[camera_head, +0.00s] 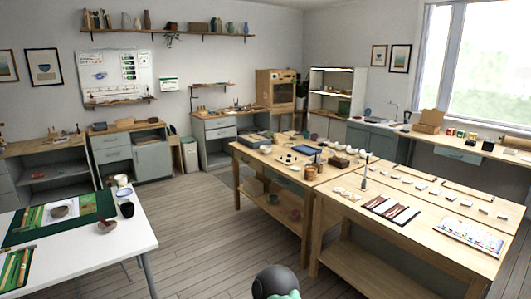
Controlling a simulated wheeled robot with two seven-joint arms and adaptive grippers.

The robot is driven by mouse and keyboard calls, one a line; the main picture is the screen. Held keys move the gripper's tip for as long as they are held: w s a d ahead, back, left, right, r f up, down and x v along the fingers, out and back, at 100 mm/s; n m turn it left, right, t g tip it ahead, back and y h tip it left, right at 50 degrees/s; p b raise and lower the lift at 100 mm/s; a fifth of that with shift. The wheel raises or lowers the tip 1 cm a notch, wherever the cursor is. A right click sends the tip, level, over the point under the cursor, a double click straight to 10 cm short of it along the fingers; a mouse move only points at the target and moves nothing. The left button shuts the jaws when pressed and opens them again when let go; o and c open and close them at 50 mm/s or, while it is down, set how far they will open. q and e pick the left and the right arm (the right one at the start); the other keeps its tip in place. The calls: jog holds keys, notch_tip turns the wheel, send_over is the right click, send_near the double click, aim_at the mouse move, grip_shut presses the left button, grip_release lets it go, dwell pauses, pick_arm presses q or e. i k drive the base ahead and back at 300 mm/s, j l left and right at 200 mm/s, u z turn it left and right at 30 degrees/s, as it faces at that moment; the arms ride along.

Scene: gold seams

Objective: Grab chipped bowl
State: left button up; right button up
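A small brown-grey bowl (59,211) sits on the green mat (85,204) on the white table at the left. A second small reddish-brown bowl or broken piece (106,226) lies at the mat's near right edge. Both are too small to tell for sure which has a chipped rim. Neither of my grippers can be made out in the head view, and nothing is seen touching the bowls.
The white table (95,255) also holds pale cups (124,192), a dark cup (127,208) and a tool mat (14,270). Wooden worktables (330,175) with many small items stand at the right. Open plank floor (205,235) lies between.

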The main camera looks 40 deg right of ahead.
aim_at(266, 150)
jog(key=i+l+z, duration=0.35)
jog(key=i, duration=0.4)
jog(key=i+l+z, duration=0.3)
jog(key=i, duration=0.45)
jog(key=i+l+z, duration=0.1)
jog(key=i+z, duration=0.25)
jog(key=i, duration=0.45)
